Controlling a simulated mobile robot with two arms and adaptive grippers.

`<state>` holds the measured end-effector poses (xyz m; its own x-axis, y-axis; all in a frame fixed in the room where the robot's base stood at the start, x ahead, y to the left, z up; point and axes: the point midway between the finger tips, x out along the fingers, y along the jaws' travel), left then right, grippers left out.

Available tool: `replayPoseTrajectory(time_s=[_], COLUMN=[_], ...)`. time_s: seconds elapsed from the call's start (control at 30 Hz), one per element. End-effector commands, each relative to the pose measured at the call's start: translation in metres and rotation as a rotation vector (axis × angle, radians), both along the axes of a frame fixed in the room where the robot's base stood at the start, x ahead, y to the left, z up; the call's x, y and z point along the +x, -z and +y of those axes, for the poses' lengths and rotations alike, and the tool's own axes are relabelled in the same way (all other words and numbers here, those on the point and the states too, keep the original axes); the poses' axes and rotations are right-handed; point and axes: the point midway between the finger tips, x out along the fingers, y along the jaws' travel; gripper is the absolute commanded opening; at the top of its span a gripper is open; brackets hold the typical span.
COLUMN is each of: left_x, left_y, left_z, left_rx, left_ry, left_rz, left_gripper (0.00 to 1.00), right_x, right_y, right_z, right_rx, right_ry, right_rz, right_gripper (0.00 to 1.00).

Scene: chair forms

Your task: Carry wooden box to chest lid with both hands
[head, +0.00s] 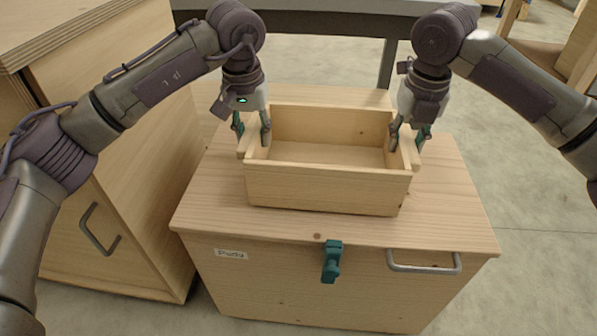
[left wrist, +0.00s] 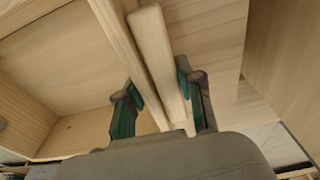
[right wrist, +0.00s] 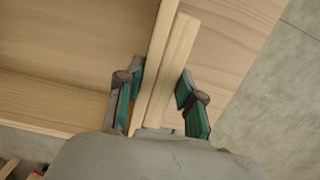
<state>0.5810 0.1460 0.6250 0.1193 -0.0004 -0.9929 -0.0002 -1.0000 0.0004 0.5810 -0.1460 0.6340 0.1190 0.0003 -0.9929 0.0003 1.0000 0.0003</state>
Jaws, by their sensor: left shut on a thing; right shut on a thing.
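The wooden box (head: 325,190) is open-topped, empty and pale. It is upright over the chest lid (head: 450,205), and I cannot tell whether it rests on it or hangs just above. My left gripper (head: 252,139) is shut on the box's left side handle, a bar that also shows in the left wrist view (left wrist: 158,60). My right gripper (head: 408,142) is shut on the right side handle, which shows between the fingers in the right wrist view (right wrist: 172,70). Each gripper has one finger inside the box wall and one outside.
The chest (head: 300,285) has a teal latch (head: 332,262), a metal handle (head: 424,263) and a small label (head: 231,254) on its front. A wooden cabinet (head: 130,130) stands close on the left. A dark-edged table (head: 330,22) is behind.

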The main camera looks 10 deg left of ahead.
Motion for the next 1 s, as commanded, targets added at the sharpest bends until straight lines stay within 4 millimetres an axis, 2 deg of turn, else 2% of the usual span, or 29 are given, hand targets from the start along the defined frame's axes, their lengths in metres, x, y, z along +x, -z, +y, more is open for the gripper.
replayPoseTrajectory(time_s=[0.1, 0.13, 0.27, 0.67, 0.77, 1.0], left_x=[0.001, 0.001, 0.000, 0.000, -0.001, -0.007], left_y=[0.012, 0.012, 0.009, 0.003, -0.010, -0.061], left_z=[0.003, 0.004, 0.003, 0.001, 0.001, 0.000], left_rx=[0.006, 0.007, 0.005, 0.001, 0.001, 0.002], left_ry=[-0.007, -0.007, -0.006, -0.002, -0.002, -0.002], left_rz=[0.000, 0.001, 0.002, -0.002, -0.003, -0.003], left_gripper=[0.00, 0.38, 0.60, 0.62, 0.62, 0.62], right_x=[0.001, 0.001, 0.001, 0.000, 0.000, 0.000], right_y=[0.011, 0.011, 0.008, 0.008, 0.008, 0.008], right_z=[-0.003, -0.003, -0.003, -0.001, 0.000, 0.000], right_rx=[-0.005, -0.006, -0.005, -0.001, -0.001, -0.001], right_ry=[0.007, 0.007, 0.006, 0.001, 0.001, 0.000], right_rz=[-0.002, 0.000, 0.000, 0.000, 0.000, 0.000], right_gripper=[0.00, 0.39, 0.60, 0.62, 0.62, 0.62])
